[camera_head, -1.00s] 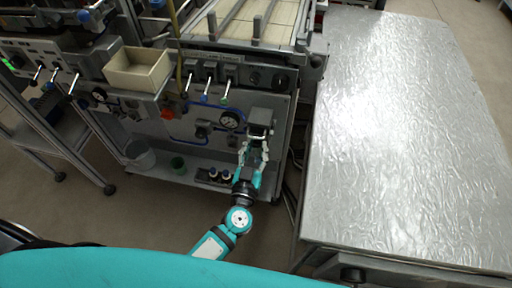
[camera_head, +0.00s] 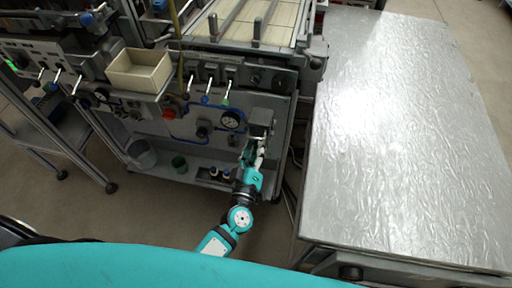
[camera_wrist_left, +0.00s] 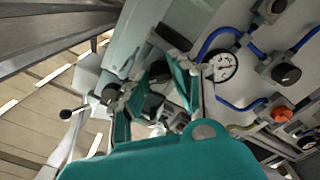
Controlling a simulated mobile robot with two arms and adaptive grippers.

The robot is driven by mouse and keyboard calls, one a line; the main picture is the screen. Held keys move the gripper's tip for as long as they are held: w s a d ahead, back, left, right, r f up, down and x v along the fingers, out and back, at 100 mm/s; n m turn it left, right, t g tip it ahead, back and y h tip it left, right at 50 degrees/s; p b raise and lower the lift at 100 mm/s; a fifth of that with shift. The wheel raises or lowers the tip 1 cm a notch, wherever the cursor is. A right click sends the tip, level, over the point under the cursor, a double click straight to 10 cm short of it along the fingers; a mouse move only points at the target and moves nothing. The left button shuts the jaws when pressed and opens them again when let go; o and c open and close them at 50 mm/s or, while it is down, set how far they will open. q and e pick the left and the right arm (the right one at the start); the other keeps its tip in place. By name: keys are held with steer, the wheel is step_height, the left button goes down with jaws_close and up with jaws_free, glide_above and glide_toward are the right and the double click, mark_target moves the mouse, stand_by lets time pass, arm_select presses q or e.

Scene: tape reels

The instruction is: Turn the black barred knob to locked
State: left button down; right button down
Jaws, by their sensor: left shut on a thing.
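My left gripper (camera_head: 254,151) is up against the front of the grey box (camera_head: 262,117) on the machine's lower panel. In the left wrist view its teal fingers (camera_wrist_left: 150,88) are closed around a dark part, which I take to be the black barred knob (camera_wrist_left: 157,72). Fingers and box hide most of the knob, so its bar and any locked mark cannot be read. My right gripper is not in view.
A round gauge (camera_head: 231,119) with blue hoses sits just left of the box. A red knob (camera_head: 168,113) and small levers are further left. A large silver-topped table (camera_head: 400,140) stands close on the right. A lower shelf holds small cups.

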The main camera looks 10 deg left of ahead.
arm_select(q)
steer(key=n, duration=0.3)
steer(key=shift+f+n, duration=0.1)
steer(key=shift+n, duration=0.3)
steer(key=shift+a+n+b, duration=0.1)
steer(key=shift+n+b, duration=0.65)
steer(key=shift+n, duration=1.55)
steer(key=c, duration=1.1)
jaws_free()
steer(key=s, duration=1.2)
